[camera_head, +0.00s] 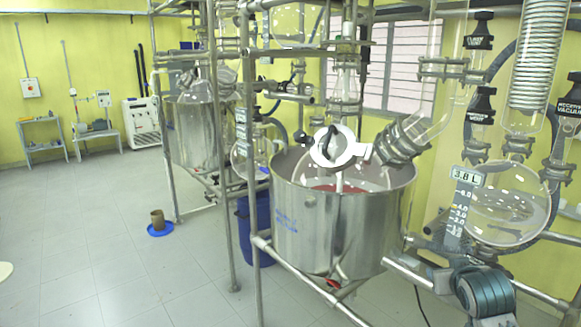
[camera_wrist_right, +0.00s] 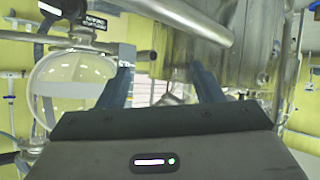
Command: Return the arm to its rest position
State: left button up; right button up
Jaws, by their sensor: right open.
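My right gripper (camera_wrist_right: 162,82) shows in the right wrist view. Its two dark fingers stand apart with nothing between them. A round glass receiver flask (camera_wrist_right: 72,78) is behind and left of the fingers. A steel vessel (camera_wrist_right: 185,45) is behind and to the right, and a steel pipe crosses above the fingers. Whether the fingers touch any of these cannot be told. In the head view, a dark rounded part at the lower right may belong to my right arm, but I cannot tell; no fingertips show there. My left gripper is not in view.
The head view shows a large steel reactor vessel (camera_head: 325,228) in a pipe frame, with a glass receiver flask (camera_head: 507,212) to its right. A second vessel (camera_head: 200,130) stands behind. A brown pot (camera_head: 157,219) sits on a blue dish. The tiled floor (camera_head: 80,230) at left is mostly clear.

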jog(key=s+a+f+n+g+y, duration=0.1)
jog(key=s+a+f+g, duration=0.15)
jog(key=s+f, duration=0.65)
jog(key=s+a+f+g, duration=0.2)
jog(key=s+a+f, duration=0.1)
jog(key=s+f, duration=0.6)
jog(key=s+a+f+g+y, duration=0.1)
jog(key=s+a+f+g, duration=0.15)
jog(key=s, duration=0.75)
jog(key=s+a+f+g, duration=0.1)
jog(key=s+f, duration=0.3)
jog(key=s, duration=0.5)
notch_tip(320, 180, down, 30)
jog(key=d+g+b, duration=0.1)
jog(key=d+b, duration=0.1)
jog(key=d, duration=0.1)
jog(key=s+f+g, duration=0.1)
jog(key=s+f, duration=1.7)
jog(key=f, duration=0.4)
jog(key=shift+s+d+b, duration=0.35)
jog(key=shift+d+b, duration=0.05)
jog(key=shift+d, duration=0.05)
